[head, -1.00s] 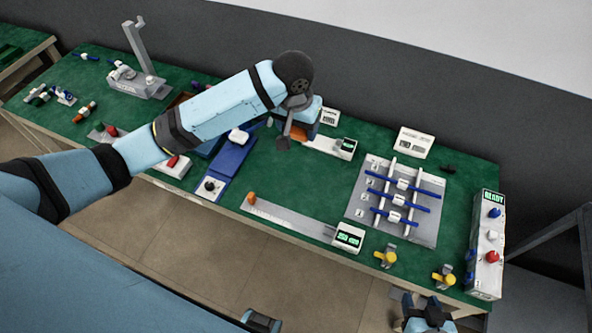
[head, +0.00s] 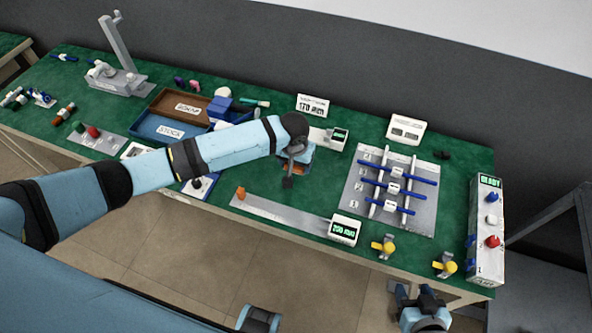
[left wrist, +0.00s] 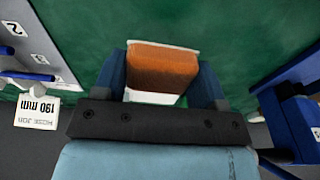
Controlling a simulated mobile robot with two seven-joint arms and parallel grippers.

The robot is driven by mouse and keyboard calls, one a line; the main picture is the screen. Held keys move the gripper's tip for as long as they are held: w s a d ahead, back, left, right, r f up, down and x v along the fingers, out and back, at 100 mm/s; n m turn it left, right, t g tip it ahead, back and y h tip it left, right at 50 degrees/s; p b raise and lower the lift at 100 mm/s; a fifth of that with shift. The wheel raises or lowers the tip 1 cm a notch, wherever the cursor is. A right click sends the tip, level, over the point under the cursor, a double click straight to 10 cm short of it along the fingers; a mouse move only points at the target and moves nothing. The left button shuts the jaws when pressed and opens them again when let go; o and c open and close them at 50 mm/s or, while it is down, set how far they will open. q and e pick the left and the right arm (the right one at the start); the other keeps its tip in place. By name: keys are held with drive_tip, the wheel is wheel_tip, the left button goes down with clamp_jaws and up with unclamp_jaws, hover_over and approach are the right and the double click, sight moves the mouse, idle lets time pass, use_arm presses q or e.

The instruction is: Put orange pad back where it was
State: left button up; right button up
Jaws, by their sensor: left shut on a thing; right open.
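The orange pad (left wrist: 163,70) is between the two blue fingers of my left gripper (left wrist: 163,85) in the left wrist view. It is a blocky orange piece with pale edges, and green table shows beyond it. In the head view my left gripper (head: 298,165) is over the middle of the table, behind the ruler. Only a little orange shows there beneath my wrist, so the height above the table is hard to tell. My right gripper (head: 425,315) is open and empty at the bottom edge, in front of the table.
A long ruler (head: 280,215) with an orange knob and display lies along the front edge. A grey rack (head: 385,195) with blue rods stands to the right. A device with a display (head: 338,138) is just behind my left gripper. A blue tray (head: 165,130) is left.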

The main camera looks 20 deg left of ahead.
sight(296, 177)
use_arm(q)
wheel_tip(296, 177, down, 4)
drive_tip(key=shift+r, duration=0.1)
drive_tip(key=shift+f, duration=0.35)
drive_tip(key=shift+f, duration=0.15)
drive_tip(key=o, duration=0.9)
drive_tip(key=shift+c, duration=0.2)
